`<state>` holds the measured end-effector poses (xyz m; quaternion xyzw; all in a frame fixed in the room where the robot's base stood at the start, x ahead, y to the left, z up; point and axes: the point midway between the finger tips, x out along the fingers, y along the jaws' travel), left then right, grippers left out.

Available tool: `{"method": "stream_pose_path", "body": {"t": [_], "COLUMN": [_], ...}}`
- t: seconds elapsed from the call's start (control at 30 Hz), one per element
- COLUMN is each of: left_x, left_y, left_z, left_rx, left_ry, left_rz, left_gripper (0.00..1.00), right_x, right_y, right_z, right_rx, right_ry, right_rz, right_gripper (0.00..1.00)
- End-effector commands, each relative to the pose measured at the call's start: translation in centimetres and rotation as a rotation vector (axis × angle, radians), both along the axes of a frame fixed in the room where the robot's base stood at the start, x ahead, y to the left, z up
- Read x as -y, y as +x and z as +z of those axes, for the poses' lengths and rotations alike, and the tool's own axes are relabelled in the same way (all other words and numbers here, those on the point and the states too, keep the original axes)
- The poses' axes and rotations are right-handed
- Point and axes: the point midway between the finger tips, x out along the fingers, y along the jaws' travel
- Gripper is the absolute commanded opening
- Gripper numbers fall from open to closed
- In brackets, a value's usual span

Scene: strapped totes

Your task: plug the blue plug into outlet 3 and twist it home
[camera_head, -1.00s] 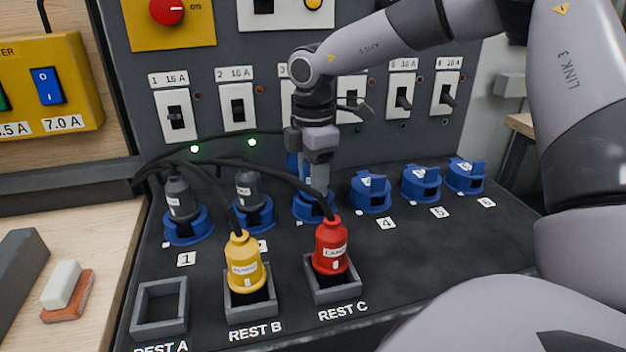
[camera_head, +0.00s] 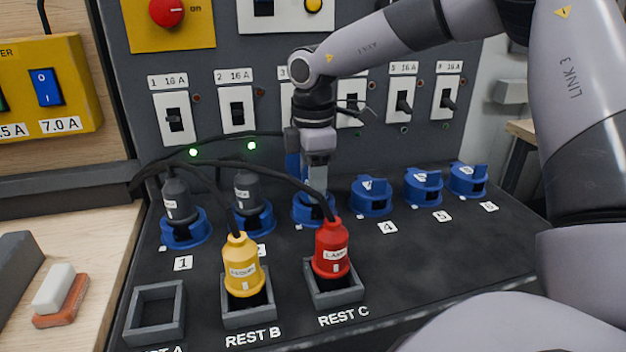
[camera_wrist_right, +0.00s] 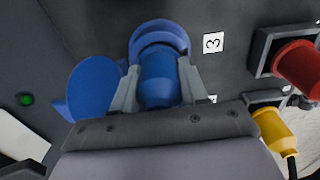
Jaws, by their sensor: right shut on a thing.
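My right gripper (camera_head: 318,192) points down at outlet 3 (camera_head: 312,214) in the head view. In the right wrist view the gripper (camera_wrist_right: 159,88) is shut on the blue plug (camera_wrist_right: 158,80), one finger on each side. The plug's far end meets the blue ring of outlet 3 (camera_wrist_right: 160,35), beside the "3" label; how deep it sits and how far it is turned I cannot tell. The outlet's blue lid (camera_wrist_right: 92,88) stands open beside it. In the head view the fingers mostly hide the plug. My left gripper is not in view.
Dark plugs (camera_head: 179,200) fill outlets 1 and 2, with green lights (camera_head: 193,152) above them. The yellow plug (camera_head: 242,266) and red plug (camera_head: 331,250) stand in REST B and C, their cables arching close by. REST A (camera_head: 156,312) is empty. Outlets 4 (camera_head: 371,197), 5 and 6 hold no plugs.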

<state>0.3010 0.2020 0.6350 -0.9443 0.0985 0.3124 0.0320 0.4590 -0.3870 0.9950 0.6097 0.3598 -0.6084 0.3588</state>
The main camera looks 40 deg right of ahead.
Motion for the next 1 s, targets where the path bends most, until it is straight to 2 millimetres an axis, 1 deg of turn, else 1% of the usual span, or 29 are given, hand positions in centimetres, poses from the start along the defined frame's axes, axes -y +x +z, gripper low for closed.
{"method": "stream_pose_path", "body": {"t": [0.53, 0.57, 0.6, 0.77, 1.0], "left_x": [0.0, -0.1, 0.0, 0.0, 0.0], "left_y": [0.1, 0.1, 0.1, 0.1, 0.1], "left_z": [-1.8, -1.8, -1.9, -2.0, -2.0], "left_rx": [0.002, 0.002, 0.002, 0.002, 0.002], "left_ry": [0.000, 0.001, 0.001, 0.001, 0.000], "left_rz": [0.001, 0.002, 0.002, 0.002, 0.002], "left_gripper": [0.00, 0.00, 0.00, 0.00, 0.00], "right_x": [-0.1, -0.1, -0.1, -0.2, -0.2], "right_y": [0.2, 0.2, 0.2, 0.2, 0.3], "right_z": [-0.1, -0.1, 0.0, 0.1, 0.1], "right_rx": [0.007, 0.007, 0.008, 0.009, 0.010], "right_ry": [0.003, 0.004, 0.005, 0.007, 0.007], "right_rz": [-0.162, -0.177, -0.198, -0.242, -0.247], "right_gripper": [0.08, 0.03, 0.00, 0.00, 0.00]}}
